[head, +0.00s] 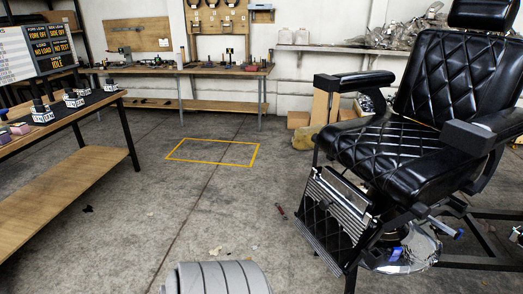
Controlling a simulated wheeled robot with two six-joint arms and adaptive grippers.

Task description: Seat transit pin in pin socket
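The black quilted barber chair (422,93) stands at the right, with its metal footrest (340,215) facing the lower middle. A rod-like part with a blue end (447,231) sticks out low at the chair's base; I cannot tell whether it is the transit pin. A small reddish, thin object (281,212) lies on the floor left of the footrest, too small to identify. I cannot make out the pin socket. Neither of my grippers is in view.
A wooden table (75,178) at the left bears labelled blocks and a status board (40,50). A workbench (185,69) stands along the back wall. A yellow rectangle (212,152) marks clear floor in the middle. Small debris (215,251) lies nearer.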

